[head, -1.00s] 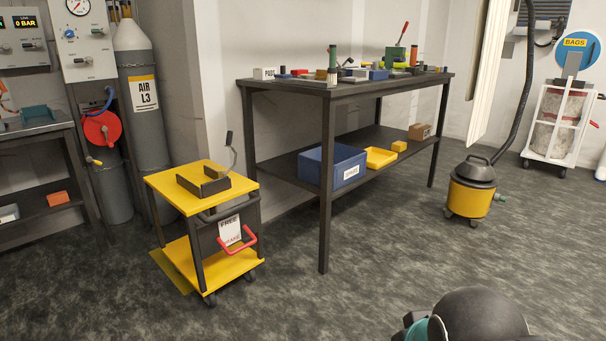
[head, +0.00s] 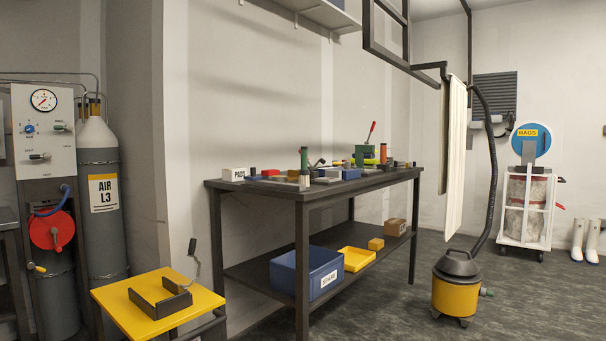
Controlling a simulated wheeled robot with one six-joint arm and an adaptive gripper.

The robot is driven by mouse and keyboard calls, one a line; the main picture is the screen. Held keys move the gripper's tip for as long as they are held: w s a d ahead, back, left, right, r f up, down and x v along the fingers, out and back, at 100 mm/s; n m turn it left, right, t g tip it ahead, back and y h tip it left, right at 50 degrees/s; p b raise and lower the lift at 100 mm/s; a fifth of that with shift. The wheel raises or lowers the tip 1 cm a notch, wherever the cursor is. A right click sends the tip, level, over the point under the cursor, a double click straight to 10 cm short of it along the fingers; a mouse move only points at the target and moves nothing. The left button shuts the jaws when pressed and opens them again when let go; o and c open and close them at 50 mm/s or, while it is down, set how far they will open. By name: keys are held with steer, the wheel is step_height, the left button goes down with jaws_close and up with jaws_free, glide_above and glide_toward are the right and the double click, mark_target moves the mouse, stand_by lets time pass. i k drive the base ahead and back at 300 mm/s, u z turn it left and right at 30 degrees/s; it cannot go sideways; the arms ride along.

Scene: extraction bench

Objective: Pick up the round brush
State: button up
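No round brush can be made out for certain. The workbench (head: 311,191) carries many small items, too small to tell apart well. Near its front edge stands an upright item with a green top and pale lower part (head: 304,168); I cannot tell whether it is a brush. A green block or holder (head: 360,155) with a red-handled tool (head: 371,132) rising from it stands farther along the bench. My gripper is not in view.
A yellow cart (head: 150,318) stands left of the bench. A blue bin (head: 312,276) and a yellow tray (head: 356,260) sit on the lower shelf. A yellow vacuum (head: 455,297) stands right of the bench. Gas cylinders stand at left. Open floor lies at lower right.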

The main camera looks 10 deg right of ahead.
mark_target(304, 173)
steer(key=z, duration=0.55)
steer(key=i, duration=1.25)
steer(key=z, duration=0.05)
